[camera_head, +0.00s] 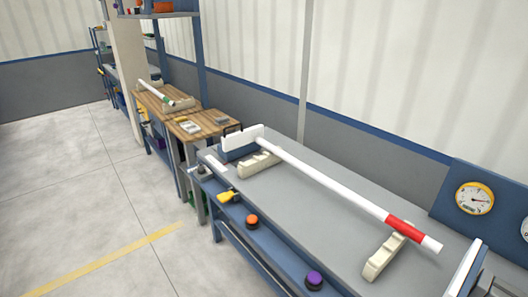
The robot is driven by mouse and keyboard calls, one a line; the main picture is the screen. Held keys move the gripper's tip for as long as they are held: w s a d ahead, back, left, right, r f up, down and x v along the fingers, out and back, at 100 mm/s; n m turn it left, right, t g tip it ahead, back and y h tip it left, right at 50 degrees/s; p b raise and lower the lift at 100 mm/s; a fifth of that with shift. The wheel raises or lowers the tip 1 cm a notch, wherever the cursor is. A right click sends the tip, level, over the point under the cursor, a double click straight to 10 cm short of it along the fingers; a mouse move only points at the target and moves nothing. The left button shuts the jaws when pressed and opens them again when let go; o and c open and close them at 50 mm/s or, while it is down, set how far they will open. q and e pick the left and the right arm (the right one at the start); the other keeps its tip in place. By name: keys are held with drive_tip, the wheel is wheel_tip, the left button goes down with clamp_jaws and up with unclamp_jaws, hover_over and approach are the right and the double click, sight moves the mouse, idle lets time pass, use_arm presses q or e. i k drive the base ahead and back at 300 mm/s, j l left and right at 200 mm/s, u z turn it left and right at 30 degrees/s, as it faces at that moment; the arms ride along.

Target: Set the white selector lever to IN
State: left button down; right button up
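Neither of my grippers shows in the head view.
A white pipe (330,183) with a red band lies along the grey bench (300,235), over cream supports (384,257). An orange button (252,221) and a purple button (314,280) sit on the front rail. A gauge (474,198) stands at right. The floor at left is clear.

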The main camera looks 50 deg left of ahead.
sight(200, 166)
drive_tip(key=u, duration=2.3)
drive_tip(key=i+j, duration=0.35)
drive_tip(key=i, duration=0.2)
drive_tip(key=i+j, duration=0.3)
drive_tip(key=i, duration=0.2)
drive_tip(key=i+j, duration=0.35)
drive_tip(key=i, duration=0.2)
drive_tip(key=i+l, duration=0.1)
drive_tip(key=i, duration=0.3)
drive_tip(key=i+l, duration=0.1)
drive_tip(key=i, duration=0.3)
